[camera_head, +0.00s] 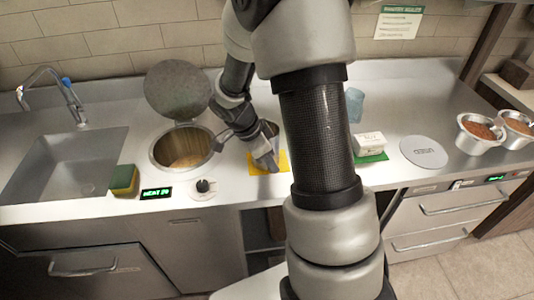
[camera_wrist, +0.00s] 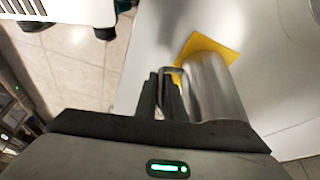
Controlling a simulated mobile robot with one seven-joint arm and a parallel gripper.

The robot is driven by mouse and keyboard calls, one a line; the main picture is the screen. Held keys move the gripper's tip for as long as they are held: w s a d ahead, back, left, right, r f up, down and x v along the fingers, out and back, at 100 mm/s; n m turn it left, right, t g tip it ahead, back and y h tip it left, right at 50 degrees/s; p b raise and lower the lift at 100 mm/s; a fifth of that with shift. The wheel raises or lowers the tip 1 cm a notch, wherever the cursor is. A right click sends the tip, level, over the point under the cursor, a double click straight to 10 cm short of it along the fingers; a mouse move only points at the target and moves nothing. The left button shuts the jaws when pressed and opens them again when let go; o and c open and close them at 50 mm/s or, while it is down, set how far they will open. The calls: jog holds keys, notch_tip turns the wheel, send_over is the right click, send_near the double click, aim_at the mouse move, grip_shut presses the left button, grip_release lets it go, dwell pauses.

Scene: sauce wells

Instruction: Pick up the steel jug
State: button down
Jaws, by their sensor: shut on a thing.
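The steel jug (camera_wrist: 215,88) is a shiny grey cylinder with a side handle (camera_wrist: 172,75), close in front of my gripper in the wrist view. My gripper (camera_wrist: 165,90) is shut on the jug's handle, with the body to the right of the fingers. A yellow mat (camera_wrist: 208,46) shows just beyond the jug. In the head view my gripper (camera_head: 258,148) is over the yellow mat (camera_head: 284,165), and the jug is hard to tell apart from my gripper there. I cannot tell whether the jug touches the mat.
Left of my gripper are an open-lidded well (camera_head: 183,148), a knob (camera_head: 203,186), a sponge (camera_head: 124,180) and a sink (camera_head: 65,165). To the right are a white block on a green mat (camera_head: 370,146), a round grey disc (camera_head: 423,151) and two filled pots (camera_head: 480,134).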

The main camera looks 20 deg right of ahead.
jog(key=shift+r, duration=0.1)
notch_tip(320, 180, up, 10)
jog(key=shift+f, duration=0.2)
jog(key=shift+w+r, duration=0.1)
jog(key=shift+r, duration=0.05)
